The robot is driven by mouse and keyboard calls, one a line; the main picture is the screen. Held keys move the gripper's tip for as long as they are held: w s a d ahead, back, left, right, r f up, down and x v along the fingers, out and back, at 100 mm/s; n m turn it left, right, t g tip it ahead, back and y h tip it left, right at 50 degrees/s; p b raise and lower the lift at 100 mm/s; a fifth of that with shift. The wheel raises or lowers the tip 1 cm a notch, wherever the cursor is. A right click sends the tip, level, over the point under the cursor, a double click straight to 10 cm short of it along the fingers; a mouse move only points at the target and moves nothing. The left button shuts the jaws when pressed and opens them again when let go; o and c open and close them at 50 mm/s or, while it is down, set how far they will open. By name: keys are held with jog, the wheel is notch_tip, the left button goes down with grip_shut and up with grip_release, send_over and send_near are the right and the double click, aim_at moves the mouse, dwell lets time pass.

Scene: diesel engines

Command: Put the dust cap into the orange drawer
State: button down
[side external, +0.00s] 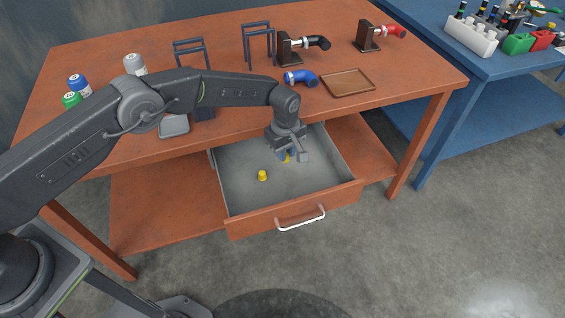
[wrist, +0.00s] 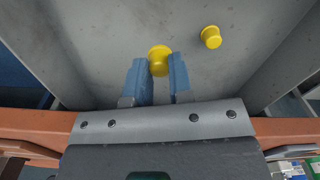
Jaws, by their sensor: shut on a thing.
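The orange drawer (side external: 250,227) is pulled out under the orange workbench, and its grey inside shows. My gripper (side external: 290,156) is low inside the drawer, towards its back. In the wrist view its blue fingers (wrist: 159,75) are shut on a yellow dust cap (wrist: 158,62). The held cap is mostly hidden by the gripper in the side view. I cannot tell whether it touches the drawer floor. A second yellow dust cap (side external: 262,175) stands on the drawer floor, left of my gripper in the side view; it also shows in the wrist view (wrist: 211,37).
On the orange workbench (side external: 230,110) are a wooden tray (side external: 348,82), a blue elbow pipe (side external: 300,77), black and red pipes on stands, dark frames and several bottles. A blue table (side external: 480,70) with parts stands at the right. The drawer's front half is clear.

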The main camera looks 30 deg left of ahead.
aim_at(285, 171)
jog(key=shift+f, duration=2.7)
jog(key=shift+f, duration=0.15)
jog(key=c, duration=1)
grip_release()
